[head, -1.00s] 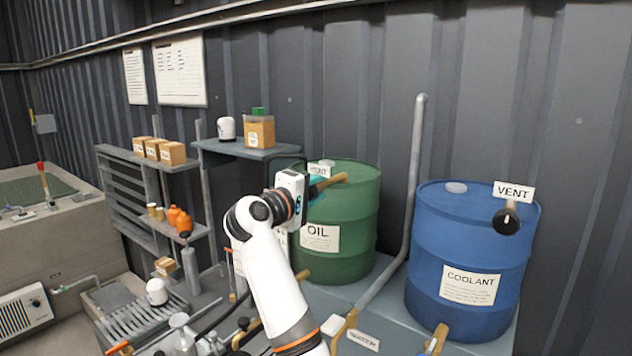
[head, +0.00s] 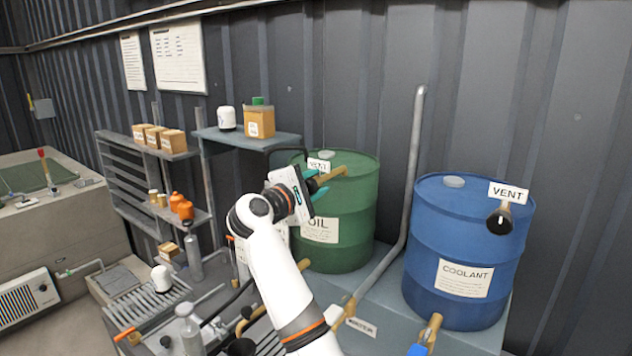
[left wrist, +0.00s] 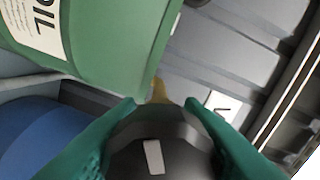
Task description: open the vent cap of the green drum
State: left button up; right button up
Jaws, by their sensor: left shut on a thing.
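The green drum (head: 352,225) with the OIL label stands against the wall in the head view, and it fills the upper left of the left wrist view (left wrist: 105,50). Its black vent cap (left wrist: 160,145), with a white mark, sits between the green fingers of my left gripper (left wrist: 160,112). The fingers are shut on the cap from both sides. In the head view my left gripper (head: 317,184) is tilted at the drum's upper front left, in front of the brass vent pipe (head: 333,173), and hides the cap. My right gripper is not in view.
A blue COOLANT drum (head: 467,255) with its own black vent cap (head: 499,221) stands to the right. A grey pipe (head: 413,165) rises between the drums. A shelf (head: 245,138) with containers is left of the green drum. Bottles and pipework crowd the lower left.

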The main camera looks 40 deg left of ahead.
pick_arm(q)
jog(key=shift+f, duration=0.2)
jog(key=o, duration=1)
jog(key=shift+s+r, duration=0.1)
jog(key=shift+s+b, duration=0.35)
jog(key=shift+s, duration=0.05)
jog(key=s+d+b, duration=0.1)
jog(key=s+b, duration=0.3)
jog(key=s, duration=0.7)
jog(key=shift+d, duration=0.1)
